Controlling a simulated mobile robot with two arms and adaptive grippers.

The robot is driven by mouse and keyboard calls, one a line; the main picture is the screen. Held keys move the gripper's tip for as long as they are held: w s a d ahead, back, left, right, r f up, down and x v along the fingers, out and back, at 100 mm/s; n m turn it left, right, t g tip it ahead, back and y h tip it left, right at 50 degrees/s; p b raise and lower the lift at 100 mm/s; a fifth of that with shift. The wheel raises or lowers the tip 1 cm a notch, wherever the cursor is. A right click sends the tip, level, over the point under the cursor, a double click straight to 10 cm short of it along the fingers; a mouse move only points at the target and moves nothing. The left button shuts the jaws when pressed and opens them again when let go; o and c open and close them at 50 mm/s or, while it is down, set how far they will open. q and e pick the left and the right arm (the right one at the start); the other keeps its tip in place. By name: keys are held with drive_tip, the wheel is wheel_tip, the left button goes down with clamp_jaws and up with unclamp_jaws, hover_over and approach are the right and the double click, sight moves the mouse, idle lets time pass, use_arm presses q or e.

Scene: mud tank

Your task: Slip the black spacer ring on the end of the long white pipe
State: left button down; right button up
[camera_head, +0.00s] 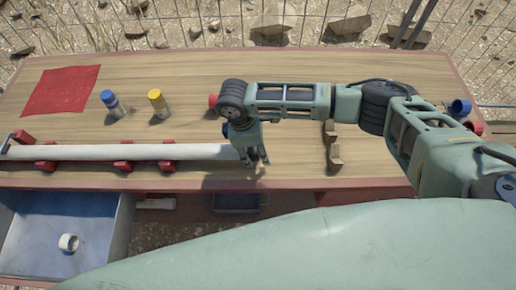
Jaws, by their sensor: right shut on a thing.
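The long white pipe (185,152) lies level on red supports along the front left of the table. Its right end reaches my right gripper (255,159). That gripper points down and is shut, apparently on the black spacer ring. The ring is too dark and too hidden by the fingers to make out clearly. I cannot tell whether it is around the pipe end or just beside it. My left gripper is not in view.
A blue-topped bottle (112,103), a yellow-topped bottle (158,103) and a red cloth (60,90) are at the back left. A brown bracket (333,147) stands right of my gripper. A blue-floored tank (112,240) with a white ring (68,242) is below.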

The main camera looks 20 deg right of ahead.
sight(225, 148)
drive_tip(key=shift+w+a, duration=0.1)
drive_tip(key=shift+a, duration=0.3)
drive_tip(key=shift+a, duration=0.1)
drive_tip(key=shift+w+a, duration=0.25)
drive_tip(key=shift+a, duration=0.5)
drive_tip(key=shift+w+a, duration=0.2)
drive_tip(key=shift+a, duration=0.5)
drive_tip(key=shift+w+a+b, duration=0.2)
drive_tip(key=shift+a+b, duration=0.05)
drive_tip(key=shift+a, duration=0.45)
drive_tip(key=shift+w+a+b, duration=0.2)
drive_tip(key=shift+a+b, duration=0.05)
drive_tip(key=shift+a, duration=0.4)
drive_tip(key=shift+w+a+b, duration=0.2)
drive_tip(key=shift+a+b, duration=0.05)
drive_tip(key=shift+a, duration=0.45)
drive_tip(key=shift+a, duration=0.25)
drive_tip(key=o, duration=1.1)
drive_tip(key=shift+c, duration=0.2)
